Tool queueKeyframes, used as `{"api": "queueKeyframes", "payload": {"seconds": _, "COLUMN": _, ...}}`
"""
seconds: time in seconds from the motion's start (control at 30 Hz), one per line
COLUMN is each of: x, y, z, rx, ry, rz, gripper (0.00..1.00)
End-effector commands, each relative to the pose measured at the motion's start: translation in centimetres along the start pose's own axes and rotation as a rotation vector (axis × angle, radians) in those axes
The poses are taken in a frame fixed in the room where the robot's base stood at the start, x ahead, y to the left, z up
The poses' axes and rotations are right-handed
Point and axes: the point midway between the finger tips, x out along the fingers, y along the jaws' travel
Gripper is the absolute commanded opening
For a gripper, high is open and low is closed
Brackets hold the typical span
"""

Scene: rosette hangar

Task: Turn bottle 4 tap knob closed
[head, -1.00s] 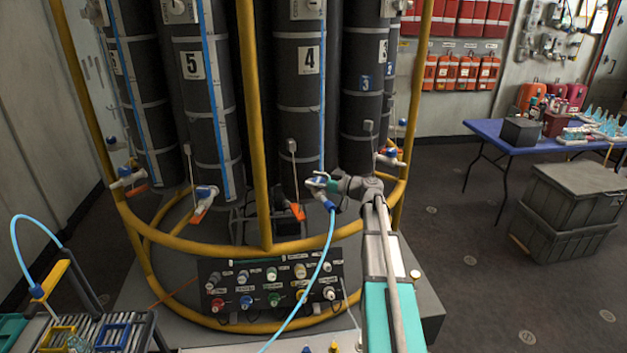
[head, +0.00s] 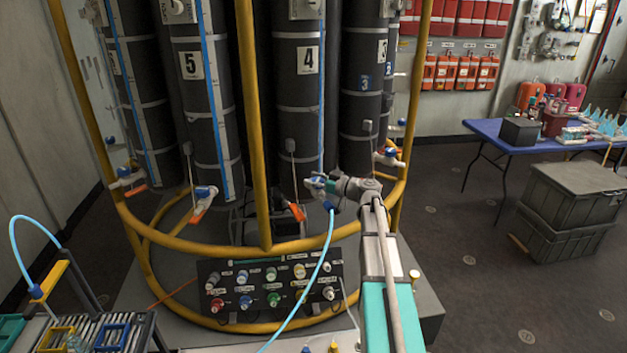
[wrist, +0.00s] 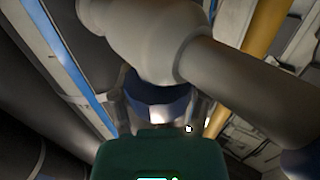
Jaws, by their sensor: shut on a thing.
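Bottle 4 (head: 299,115) is a tall dark cylinder with a white number label, upright behind the yellow rail in the head view. My gripper (head: 317,186) is at the tap at its foot, shut on the tap knob. In the head view the gripper mostly covers the knob. An orange lever (head: 297,212) shows just left of and below it. A light blue hose (head: 328,245) hangs from a blue fitting (head: 328,205) under the gripper.
Yellow rails (head: 262,130) stand in front of the bottles and curve below the tap. Bottle 5 (head: 205,110) is to the left. A valve panel (head: 270,285) sits low in front. Grey crates (head: 570,205) and a blue table (head: 490,130) stand at the right.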

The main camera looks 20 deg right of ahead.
Motion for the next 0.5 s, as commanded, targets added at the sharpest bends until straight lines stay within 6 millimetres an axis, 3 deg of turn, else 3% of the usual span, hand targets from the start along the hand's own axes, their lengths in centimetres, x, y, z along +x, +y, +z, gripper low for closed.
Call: {"api": "queueKeyframes", "payload": {"seconds": 0.5, "x": -0.02, "y": 0.16, "z": 0.0, "rx": 0.0, "ry": 0.001, "rz": 0.278, "gripper": 0.11}}
